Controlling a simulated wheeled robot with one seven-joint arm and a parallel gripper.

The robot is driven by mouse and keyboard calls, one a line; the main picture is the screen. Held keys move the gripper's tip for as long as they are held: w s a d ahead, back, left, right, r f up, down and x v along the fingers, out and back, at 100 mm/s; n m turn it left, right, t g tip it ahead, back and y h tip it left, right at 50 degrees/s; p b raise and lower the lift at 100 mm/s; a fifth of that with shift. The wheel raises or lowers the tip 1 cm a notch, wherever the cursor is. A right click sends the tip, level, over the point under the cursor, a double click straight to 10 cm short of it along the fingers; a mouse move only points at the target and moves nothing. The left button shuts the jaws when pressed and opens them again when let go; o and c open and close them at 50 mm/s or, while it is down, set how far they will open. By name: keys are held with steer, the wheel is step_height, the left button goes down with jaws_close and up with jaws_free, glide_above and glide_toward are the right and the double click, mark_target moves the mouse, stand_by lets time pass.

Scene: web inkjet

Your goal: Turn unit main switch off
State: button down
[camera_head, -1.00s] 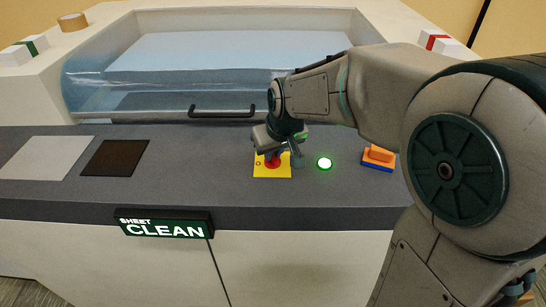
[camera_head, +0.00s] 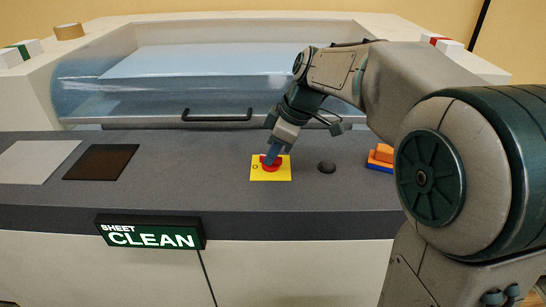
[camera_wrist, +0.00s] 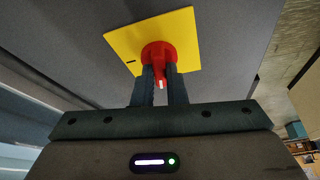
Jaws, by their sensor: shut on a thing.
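The main switch is a red rotary knob (camera_head: 271,164) on a yellow square plate (camera_head: 257,174), set in the grey counter. In the wrist view the red knob (camera_wrist: 159,52) sits on the yellow plate (camera_wrist: 185,30), with a small white mark on its handle. My gripper (camera_head: 274,154) reaches down onto the knob; in the wrist view its two fingers (camera_wrist: 162,78) are closed on either side of the knob's handle. Part of the knob is hidden by my fingers.
A clear cover with a black handle (camera_head: 217,116) is behind. White (camera_head: 35,162) and dark brown (camera_head: 100,162) squares lie left. A sign reads "SHEET CLEAN" (camera_head: 150,233).

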steer(key=shift+w+n+g, duration=0.1)
steer(key=shift+n+g, duration=0.4)
steer(key=shift+n, duration=0.7)
steer(key=c, duration=1.5)
jaws_free()
steer(key=shift+o, duration=0.2)
steer(key=shift+d+r, duration=0.1)
steer(key=v, duration=1.3)
steer(key=shift+d+r+p, duration=0.15)
steer(key=shift+r+p, duration=0.1)
steer(key=shift+p, duration=0.1)
